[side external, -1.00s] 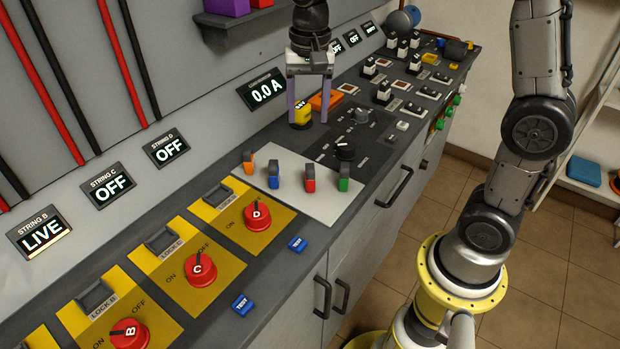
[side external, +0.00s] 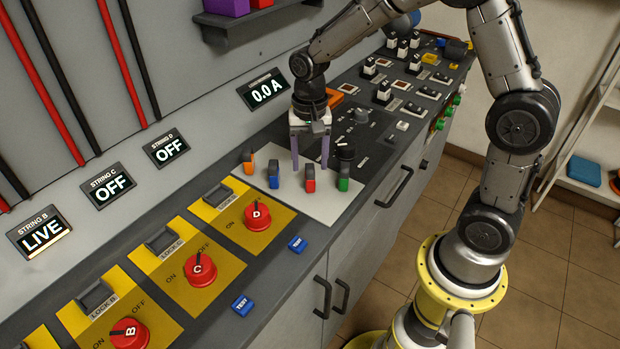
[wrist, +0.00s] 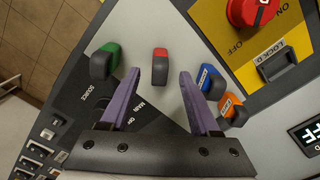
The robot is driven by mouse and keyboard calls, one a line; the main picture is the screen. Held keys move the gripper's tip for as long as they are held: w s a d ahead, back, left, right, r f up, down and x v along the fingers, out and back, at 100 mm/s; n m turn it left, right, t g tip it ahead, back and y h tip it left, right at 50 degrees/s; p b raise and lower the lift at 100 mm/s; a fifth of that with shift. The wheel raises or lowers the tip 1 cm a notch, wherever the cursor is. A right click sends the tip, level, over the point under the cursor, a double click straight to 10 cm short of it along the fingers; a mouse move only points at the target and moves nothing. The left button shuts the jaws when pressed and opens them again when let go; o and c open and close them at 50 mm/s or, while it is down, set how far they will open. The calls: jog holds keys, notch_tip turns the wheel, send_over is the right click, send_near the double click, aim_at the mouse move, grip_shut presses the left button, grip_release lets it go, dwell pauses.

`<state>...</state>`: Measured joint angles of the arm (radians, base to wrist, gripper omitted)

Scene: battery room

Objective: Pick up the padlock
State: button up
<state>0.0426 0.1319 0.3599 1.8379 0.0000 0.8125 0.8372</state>
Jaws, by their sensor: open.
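Several padlocks stand in a row on a white plate (side external: 322,211): orange (side external: 249,167), blue (side external: 273,178), red (side external: 310,181) and green (side external: 344,182). My gripper (side external: 309,167) points down with its purple fingers apart, just above and behind the red padlock. In the wrist view, the red padlock (wrist: 160,68) shows between and just beyond the fingertips (wrist: 158,76), with nothing held. The green padlock (wrist: 104,62) is left of the fingers there.
Red rotary switches, such as D (side external: 257,216) and C (side external: 199,268), stand on yellow lock panels in front of the plate. A black knob (side external: 344,152) is close behind it on the right. The wall (side external: 215,95) with displays runs along the left.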

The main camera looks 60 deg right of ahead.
jog(key=shift+f, duration=1.25)
grip_shut()
